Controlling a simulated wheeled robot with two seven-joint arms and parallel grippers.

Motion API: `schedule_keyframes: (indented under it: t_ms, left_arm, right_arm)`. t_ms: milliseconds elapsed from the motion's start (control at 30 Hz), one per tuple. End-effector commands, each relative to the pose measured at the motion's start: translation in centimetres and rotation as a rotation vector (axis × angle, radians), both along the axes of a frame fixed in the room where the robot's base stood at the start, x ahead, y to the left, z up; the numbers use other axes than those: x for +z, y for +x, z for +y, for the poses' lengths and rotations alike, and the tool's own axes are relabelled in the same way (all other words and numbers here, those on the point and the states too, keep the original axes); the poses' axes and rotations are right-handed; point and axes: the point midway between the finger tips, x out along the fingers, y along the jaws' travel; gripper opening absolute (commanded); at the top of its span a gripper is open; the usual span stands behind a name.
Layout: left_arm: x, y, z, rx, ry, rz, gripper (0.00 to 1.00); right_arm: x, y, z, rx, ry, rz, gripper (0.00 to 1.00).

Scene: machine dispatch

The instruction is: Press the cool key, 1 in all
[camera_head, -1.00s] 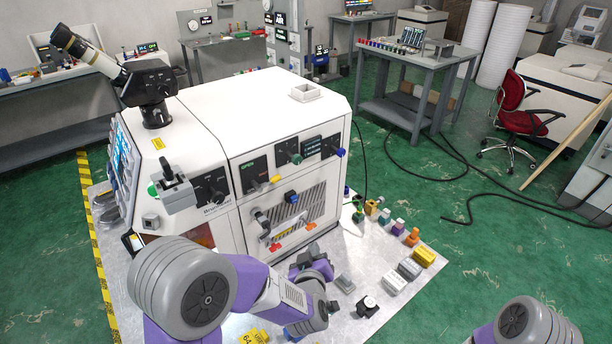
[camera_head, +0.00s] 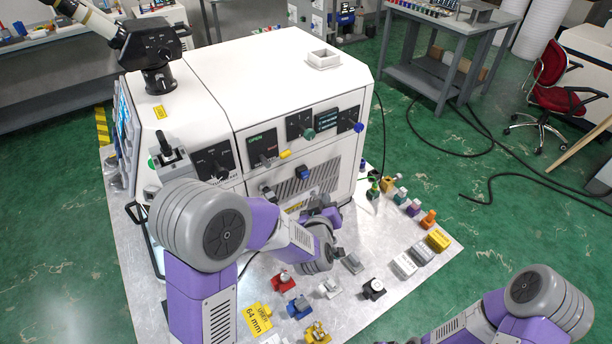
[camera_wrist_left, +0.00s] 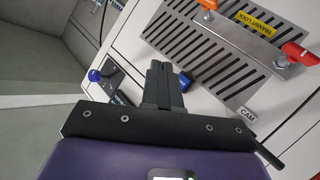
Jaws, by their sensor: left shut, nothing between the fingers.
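The white machine (camera_head: 215,95) stands on a pale plate with dark control panels on its front. In the left wrist view a blue part (camera_wrist_left: 185,82) shows partly behind the fingers. My left gripper (camera_head: 328,208) is low before the machine's front, below and right of the blue block. In the left wrist view the gripper (camera_wrist_left: 159,66) is shut and empty, pointing at the front; contact cannot be told. My right gripper is out of view.
A blue knob (camera_head: 358,127) sticks out at the front's right end. Several small blocks, including a yellow one (camera_head: 438,240), lie on the plate.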

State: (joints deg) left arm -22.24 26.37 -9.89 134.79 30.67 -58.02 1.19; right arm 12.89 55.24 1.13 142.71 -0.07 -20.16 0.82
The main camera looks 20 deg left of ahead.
Motion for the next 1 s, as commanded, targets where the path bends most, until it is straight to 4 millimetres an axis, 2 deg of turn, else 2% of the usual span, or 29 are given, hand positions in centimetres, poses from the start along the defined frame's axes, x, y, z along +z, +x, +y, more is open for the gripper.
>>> schedule_keyframes:
  t_ms: [200,400,600,1000]
  left_arm:
    - [0.0,2.0,2.7,0.003,0.0,0.0,0.0]
    - [-0.1,3.2,4.1,0.002,-0.001,-0.001,0.0]
    - [0.0,3.7,4.7,0.0,0.0,-0.001,0.0]
    - [0.0,3.7,4.7,0.0,0.0,0.0,0.0]
  right_arm:
    - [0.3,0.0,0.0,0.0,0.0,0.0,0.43]
    - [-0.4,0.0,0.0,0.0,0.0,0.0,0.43]
    - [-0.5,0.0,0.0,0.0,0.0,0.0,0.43]
    - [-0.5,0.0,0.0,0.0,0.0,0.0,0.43]
